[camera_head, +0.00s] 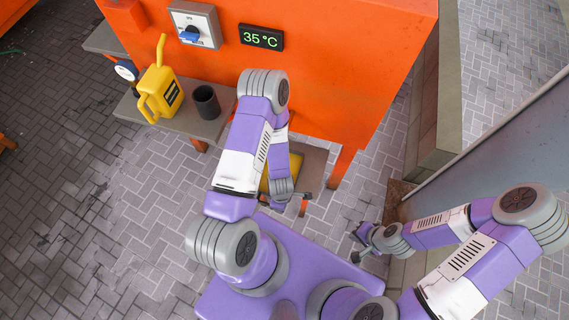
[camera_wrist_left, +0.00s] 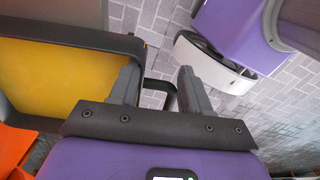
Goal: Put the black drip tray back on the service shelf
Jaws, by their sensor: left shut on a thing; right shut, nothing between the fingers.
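The black drip tray (camera_wrist_left: 120,42) shows at the left of the left wrist view as a dark rim around a yellow inside. In the head view only a yellow part of it (camera_head: 294,168) shows, mostly hidden behind my left arm. My left gripper (camera_head: 284,200) is shut on the tray's dark handle; its fingers show in the wrist view (camera_wrist_left: 158,85). The tray is over a low grey-brown shelf (camera_head: 313,163) in front of the orange machine; I cannot tell whether it touches it. My right gripper (camera_head: 358,246) is shut and empty, right of the shelf.
A grey shelf (camera_head: 222,104) at the left holds a yellow can (camera_head: 160,88) and a dark cup (camera_head: 206,101). The orange machine (camera_head: 340,60) carries a blue-knobbed switch and a 35 °C display. A low wall and grey panel (camera_head: 500,150) stand at right.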

